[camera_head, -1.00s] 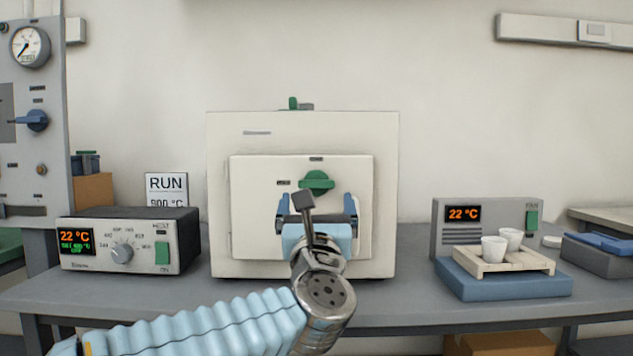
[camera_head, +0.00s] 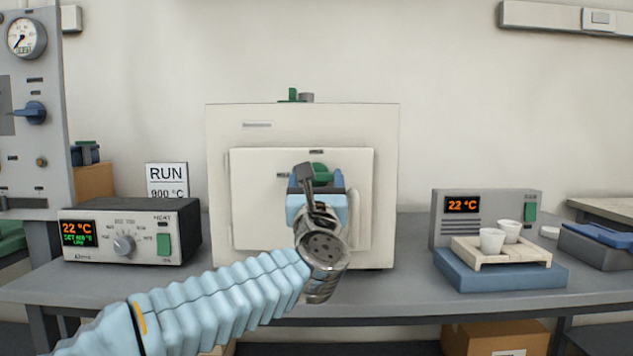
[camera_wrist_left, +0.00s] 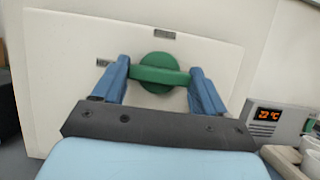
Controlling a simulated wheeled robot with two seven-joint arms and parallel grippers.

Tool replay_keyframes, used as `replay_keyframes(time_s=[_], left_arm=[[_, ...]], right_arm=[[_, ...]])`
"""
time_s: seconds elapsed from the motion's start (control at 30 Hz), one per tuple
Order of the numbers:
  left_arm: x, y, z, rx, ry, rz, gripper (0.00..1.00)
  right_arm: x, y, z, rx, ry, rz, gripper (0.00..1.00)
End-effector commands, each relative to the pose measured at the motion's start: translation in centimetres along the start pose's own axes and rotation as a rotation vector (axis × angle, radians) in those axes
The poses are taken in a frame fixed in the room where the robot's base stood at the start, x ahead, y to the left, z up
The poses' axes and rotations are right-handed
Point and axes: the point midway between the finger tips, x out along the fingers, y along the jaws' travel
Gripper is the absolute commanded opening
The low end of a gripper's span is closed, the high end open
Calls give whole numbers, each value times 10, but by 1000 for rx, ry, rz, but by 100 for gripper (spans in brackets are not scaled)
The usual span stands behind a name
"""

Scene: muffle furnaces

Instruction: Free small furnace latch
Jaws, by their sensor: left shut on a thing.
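The small furnace (camera_head: 225,125) is a cream box in the middle of the bench with a raised door (camera_head: 255,215) on its front. Its latch is a green knob with a bar handle, mostly hidden behind my gripper in the head view (camera_head: 320,170). In the left wrist view the green latch (camera_wrist_left: 158,74) shows fully, its bar lying nearly level across the picture. My left gripper (camera_wrist_left: 158,78) is at the latch, its blue fingers shut on the two ends of the bar. My right gripper is not in view.
A controller box (camera_head: 130,232) stands left of the furnace, with a RUN sign (camera_head: 167,180) behind it.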

Motion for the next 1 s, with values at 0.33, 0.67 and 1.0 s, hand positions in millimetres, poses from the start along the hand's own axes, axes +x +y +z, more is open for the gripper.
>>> replay_keyframes(time_s=[0.33,0.67,1.0], left_arm=[[0,0,-1,26,1,-12,42],[0,2,-1,207,0,-85,42],[1,3,2,504,1,-208,42]], right_arm=[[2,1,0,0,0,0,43],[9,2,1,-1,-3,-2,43],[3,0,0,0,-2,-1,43]])
